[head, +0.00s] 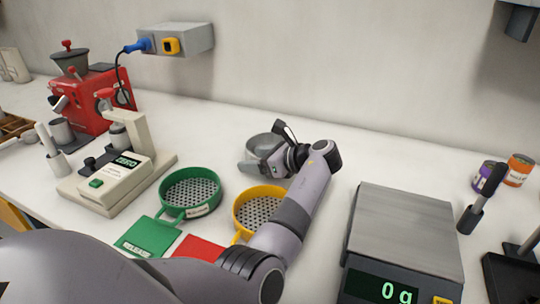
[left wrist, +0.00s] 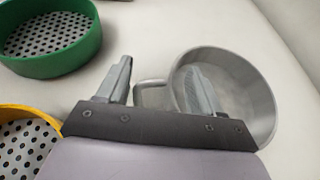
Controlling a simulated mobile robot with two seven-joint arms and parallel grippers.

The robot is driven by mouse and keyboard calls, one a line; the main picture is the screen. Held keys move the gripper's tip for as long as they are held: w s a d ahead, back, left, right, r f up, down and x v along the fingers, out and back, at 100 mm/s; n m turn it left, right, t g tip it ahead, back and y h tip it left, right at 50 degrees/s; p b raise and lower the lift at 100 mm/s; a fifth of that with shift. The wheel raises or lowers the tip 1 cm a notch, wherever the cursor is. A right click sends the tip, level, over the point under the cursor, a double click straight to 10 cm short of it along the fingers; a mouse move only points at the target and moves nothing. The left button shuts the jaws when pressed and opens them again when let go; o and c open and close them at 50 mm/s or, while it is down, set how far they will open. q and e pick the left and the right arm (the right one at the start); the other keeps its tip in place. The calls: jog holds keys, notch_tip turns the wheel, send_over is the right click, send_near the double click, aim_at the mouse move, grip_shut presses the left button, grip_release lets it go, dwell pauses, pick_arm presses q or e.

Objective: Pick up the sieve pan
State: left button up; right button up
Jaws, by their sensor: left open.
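The sieve pan, a plain grey metal round pan with a small loop handle, sits on the white counter behind the sieves in the head view (head: 258,145). It also shows at the right in the left wrist view (left wrist: 252,100). My left gripper (head: 266,150) is at the pan, partly hiding it. In the left wrist view its fingers (left wrist: 157,82) are apart. The pan's handle lies between them, one finger beside the handle and the other over the pan's inside. I cannot tell whether either finger touches the pan. My right gripper is not in view.
A green sieve (head: 190,188) and a yellow sieve (head: 258,212) stand in front of the pan. A scale (head: 408,230) reading 0 g is at the right, a beige instrument (head: 122,178) and red machine (head: 100,90) at the left.

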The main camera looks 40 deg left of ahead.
pick_arm(q)
grip_shut()
